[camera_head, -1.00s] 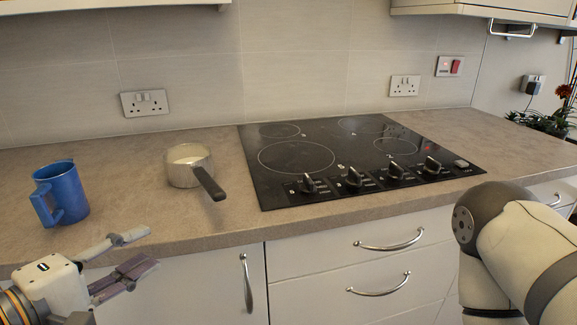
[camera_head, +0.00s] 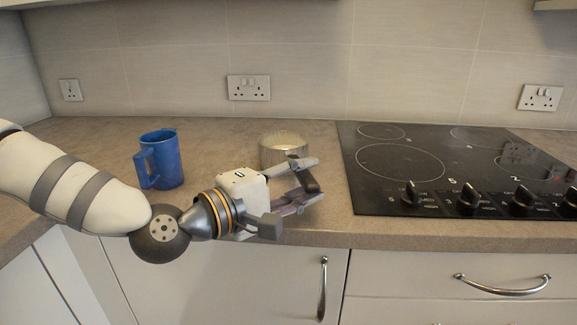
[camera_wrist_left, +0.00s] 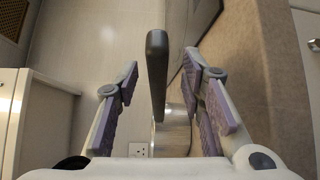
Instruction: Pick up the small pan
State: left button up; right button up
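The small metal pan (camera_head: 283,147) stands on the worktop left of the hob, partly hidden behind my left gripper (camera_head: 316,178). Its dark handle (camera_head: 309,178) points toward the front edge and shows between the gripper's fingers. In the left wrist view the handle (camera_wrist_left: 157,62) lies between the two spread fingers of the gripper (camera_wrist_left: 160,75), with a gap on both sides. Part of the shiny pan body (camera_wrist_left: 175,128) shows beyond. The left gripper is open and holds nothing. My right gripper is in neither current view.
A blue mug (camera_head: 166,160) stands left of the pan, behind my left arm. The black hob (camera_head: 440,165) with its knobs is close on the right. The worktop's front edge runs below the gripper, above cabinet doors and a drawer with metal handles (camera_head: 502,287).

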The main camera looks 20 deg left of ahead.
pick_arm(q)
jog(key=shift+w+d, duration=0.1)
jog(key=shift+w, duration=0.05)
jog(key=shift+r, duration=0.1)
grip_shut()
jog(key=shift+r, duration=0.15)
